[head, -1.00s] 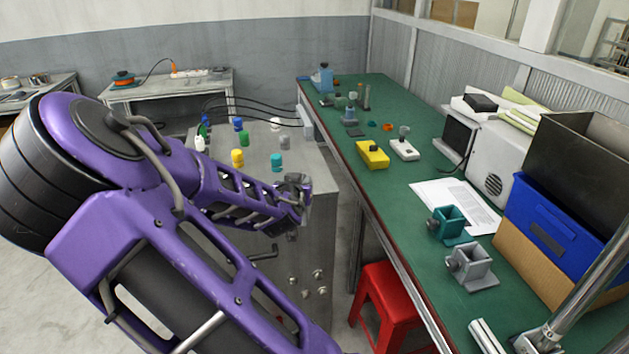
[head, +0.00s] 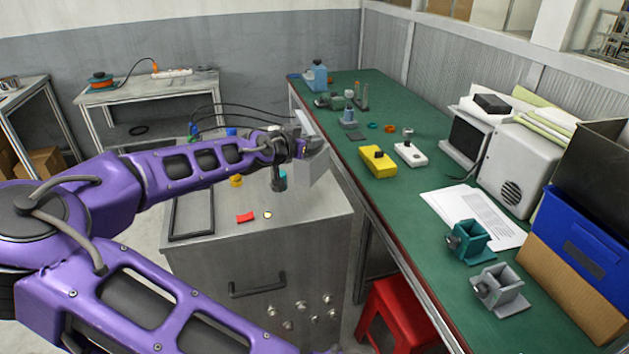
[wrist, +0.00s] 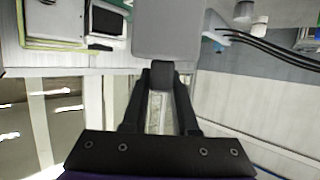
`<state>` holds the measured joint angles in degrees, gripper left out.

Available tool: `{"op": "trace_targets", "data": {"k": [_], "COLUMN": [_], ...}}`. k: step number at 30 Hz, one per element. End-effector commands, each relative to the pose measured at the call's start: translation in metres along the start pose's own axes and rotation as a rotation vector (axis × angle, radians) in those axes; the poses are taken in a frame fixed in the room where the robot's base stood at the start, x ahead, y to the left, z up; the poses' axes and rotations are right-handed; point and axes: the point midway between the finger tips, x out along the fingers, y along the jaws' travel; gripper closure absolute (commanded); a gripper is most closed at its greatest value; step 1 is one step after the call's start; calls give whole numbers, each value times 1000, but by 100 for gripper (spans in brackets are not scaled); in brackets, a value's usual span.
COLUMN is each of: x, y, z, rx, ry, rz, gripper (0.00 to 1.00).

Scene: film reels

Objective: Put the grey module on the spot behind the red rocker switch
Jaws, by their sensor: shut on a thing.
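The grey module (head: 313,171) is a plain light-grey block held at the end of my arm, over the right side of the metal cabinet's top. My gripper (head: 298,150) is shut on it. In the wrist view the module (wrist: 167,28) fills the top middle, just beyond the closed fingertips (wrist: 161,76). The red rocker switch (head: 245,217) lies on the cabinet top near its front edge, left of the module and lower in the picture. My forearm and gripper hide much of the cabinet top behind it.
The metal cabinet (head: 270,262) also carries a black frame (head: 178,222), a small pale button (head: 267,214) and a yellow knob (head: 236,181). The green bench (head: 400,200) with several objects stands to the right. A red stool (head: 392,312) is below it.

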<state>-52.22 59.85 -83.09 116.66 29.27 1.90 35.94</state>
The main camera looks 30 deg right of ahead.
Motion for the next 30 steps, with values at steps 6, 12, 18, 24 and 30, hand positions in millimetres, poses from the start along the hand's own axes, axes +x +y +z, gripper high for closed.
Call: {"op": "trace_targets", "data": {"k": [6, 12, 18, 24, 30], "x": [12, 18, 25, 25, 26], "y": [0, 0, 0, 0, 0], "z": [30, 47, 68, 68, 70], "rx": [0, 0, 1, 2, 1], "ry": [2, 2, 2, 2, 0], "rz": [-1, 1, -1, -2, -1], "gripper": [100, 100, 100, 100, 49]}}
